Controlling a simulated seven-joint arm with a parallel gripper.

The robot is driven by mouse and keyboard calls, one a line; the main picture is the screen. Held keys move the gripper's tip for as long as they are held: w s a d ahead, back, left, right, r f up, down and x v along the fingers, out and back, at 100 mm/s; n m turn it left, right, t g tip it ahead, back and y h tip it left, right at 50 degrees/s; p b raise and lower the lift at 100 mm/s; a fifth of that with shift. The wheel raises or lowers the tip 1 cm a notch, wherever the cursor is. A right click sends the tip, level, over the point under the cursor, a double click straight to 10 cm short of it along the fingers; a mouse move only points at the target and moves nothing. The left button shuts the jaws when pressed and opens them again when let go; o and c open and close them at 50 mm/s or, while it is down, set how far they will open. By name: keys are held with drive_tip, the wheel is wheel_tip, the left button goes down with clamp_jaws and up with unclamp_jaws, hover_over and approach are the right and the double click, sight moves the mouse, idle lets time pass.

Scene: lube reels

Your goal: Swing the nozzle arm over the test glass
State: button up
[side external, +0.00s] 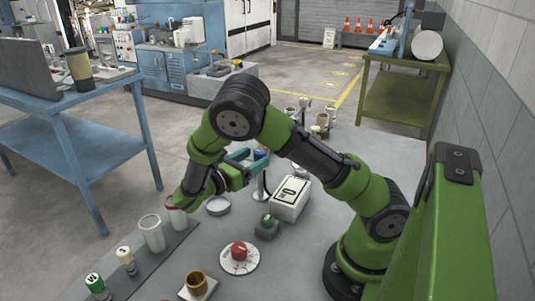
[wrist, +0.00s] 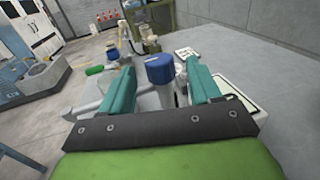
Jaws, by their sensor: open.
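A blue cap (wrist: 160,70) on a pale post stands between the two teal fingers of my gripper (wrist: 160,62) in the wrist view. The fingers are open on either side of the cap; I cannot tell whether either touches it. In the side view my gripper (side external: 248,162) is at the blue cap (side external: 261,155), above the bench. A pale grey bar (wrist: 88,108) runs left from near the post, partly hidden by a finger; it may be the nozzle arm. Two clear glasses stand at left, a nearer one (side external: 152,234) and one partly behind my wrist (side external: 177,216).
A white box with a dial (side external: 291,196) stands right of the post. A green button (side external: 267,220), a red knob on a white disc (side external: 240,252), a brass cup (side external: 197,282) and two capped bottles (side external: 126,258) stand in front. A round dish (side external: 218,205) lies near the gripper.

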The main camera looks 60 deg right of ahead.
drive_tip(key=shift+x, duration=2.7)
clamp_jaws()
